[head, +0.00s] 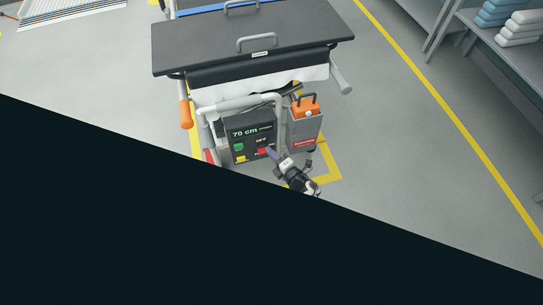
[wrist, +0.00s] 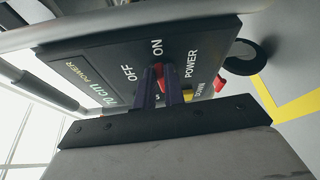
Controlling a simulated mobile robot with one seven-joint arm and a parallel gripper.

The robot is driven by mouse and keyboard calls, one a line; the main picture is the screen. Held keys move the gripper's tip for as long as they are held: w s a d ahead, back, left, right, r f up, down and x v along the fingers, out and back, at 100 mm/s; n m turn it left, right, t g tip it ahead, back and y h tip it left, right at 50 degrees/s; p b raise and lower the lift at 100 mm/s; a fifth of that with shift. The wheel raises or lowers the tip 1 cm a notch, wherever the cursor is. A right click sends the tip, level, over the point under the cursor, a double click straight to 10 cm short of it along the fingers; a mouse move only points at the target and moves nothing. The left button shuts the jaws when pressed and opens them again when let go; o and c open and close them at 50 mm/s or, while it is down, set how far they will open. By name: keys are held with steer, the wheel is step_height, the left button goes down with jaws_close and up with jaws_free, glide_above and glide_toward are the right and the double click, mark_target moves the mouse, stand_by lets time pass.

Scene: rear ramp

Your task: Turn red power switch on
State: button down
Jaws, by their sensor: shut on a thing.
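The red power switch (wrist: 161,72) is on the dark control panel (wrist: 90,52), near the printed words OFF, ON and POWER. My gripper (wrist: 163,72) is shut on the switch, with a dark finger on either side of it. The fingers hide much of the switch, and I cannot tell which way it is set. In the head view my gripper (head: 271,152) reaches the panel (head: 234,131) from the lower right, touching at the red switch (head: 262,151). The panel's display (head: 252,130) is lit and reads 70 cm.
A green button (head: 238,147) and a yellow button (head: 241,159) are on the panel. A grey box with an orange top (head: 305,108) hangs just to the right. Pale tubing (head: 240,102) runs above the panel. Open floor lies to the right, before shelves (head: 505,60).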

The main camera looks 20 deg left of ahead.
steer(key=shift+w+f+m+b, duration=0.1)
steer(key=shift+f+m+b, duration=0.05)
steer(key=shift+m+b, duration=0.3)
stand_by(0.4)
steer(key=c, duration=1.5)
jaws_free()
